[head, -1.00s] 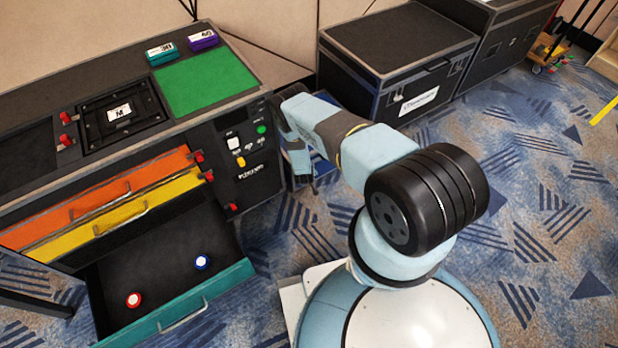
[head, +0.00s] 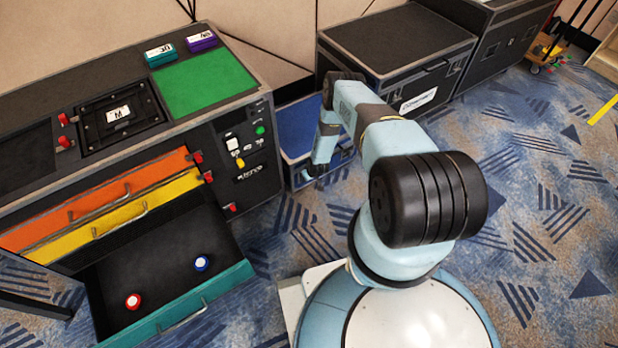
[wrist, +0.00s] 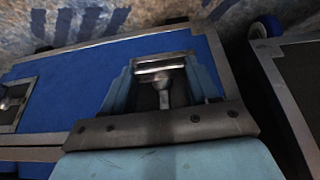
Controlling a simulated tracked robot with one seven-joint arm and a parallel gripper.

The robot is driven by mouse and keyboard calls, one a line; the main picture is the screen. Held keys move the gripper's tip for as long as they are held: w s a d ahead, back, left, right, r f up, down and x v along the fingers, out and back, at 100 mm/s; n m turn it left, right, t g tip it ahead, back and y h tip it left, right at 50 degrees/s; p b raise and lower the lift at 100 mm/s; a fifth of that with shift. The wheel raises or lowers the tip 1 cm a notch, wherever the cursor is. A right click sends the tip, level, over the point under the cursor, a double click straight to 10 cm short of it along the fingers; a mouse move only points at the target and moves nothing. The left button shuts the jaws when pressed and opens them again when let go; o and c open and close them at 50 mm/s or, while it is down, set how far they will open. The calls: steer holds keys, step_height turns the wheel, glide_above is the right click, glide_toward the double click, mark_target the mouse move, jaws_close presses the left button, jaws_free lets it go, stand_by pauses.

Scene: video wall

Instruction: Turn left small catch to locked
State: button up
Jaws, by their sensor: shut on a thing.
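The blue case (head: 303,128) stands on the floor between the workbench and the big black case. My gripper (head: 316,170) is low at its front face in the head view, reaching down. In the wrist view the picture looks upside down, with carpet at the top. There the blue case (wrist: 75,70) fills the middle. My gripper (wrist: 163,100) is shut on a small metal catch (wrist: 163,72), which appears to be the left small catch. The fingers partly hide it, so its turn angle cannot be told. Another metal catch (wrist: 12,100) shows at the left edge, free.
The workbench (head: 262,150) with its switch panel is close to the left. Its open teal drawer (head: 190,310) juts out and holds a red and a blue button-like piece. A big black case (head: 400,50) stands behind right. Patterned carpet (head: 540,200) is free on the right.

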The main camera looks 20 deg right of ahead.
steer(key=shift+s, duration=0.15)
stand_by(0.3)
steer(key=o, duration=1.1)
steer(key=shift+c, duration=0.2)
steer(key=v, duration=1.3)
steer(key=shift+d+r, duration=0.3)
